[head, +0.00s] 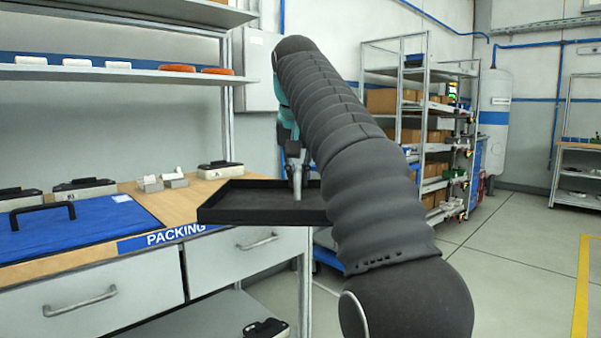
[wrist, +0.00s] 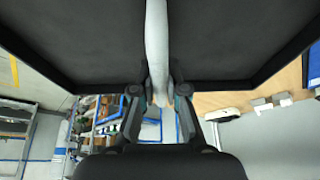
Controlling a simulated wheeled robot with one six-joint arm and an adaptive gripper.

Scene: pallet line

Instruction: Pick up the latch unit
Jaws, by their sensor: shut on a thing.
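My gripper (head: 298,160) points down over a black shallow tray (head: 220,216). In the wrist view my gripper (wrist: 162,92) is shut on a pale grey elongated part (wrist: 156,40), with a finger on each side of it. I take this part for the latch unit, but its full shape is hidden. The dark inside of the tray also shows in the wrist view (wrist: 80,45).
Left is a bench with a blue mat (head: 70,232), small grey blocks (head: 174,181) and white-and-black boxes (head: 220,170). A shelf (head: 120,75) with white and orange items hangs above. A rack of cartons (head: 410,100) stands behind my arm. The floor at right is open.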

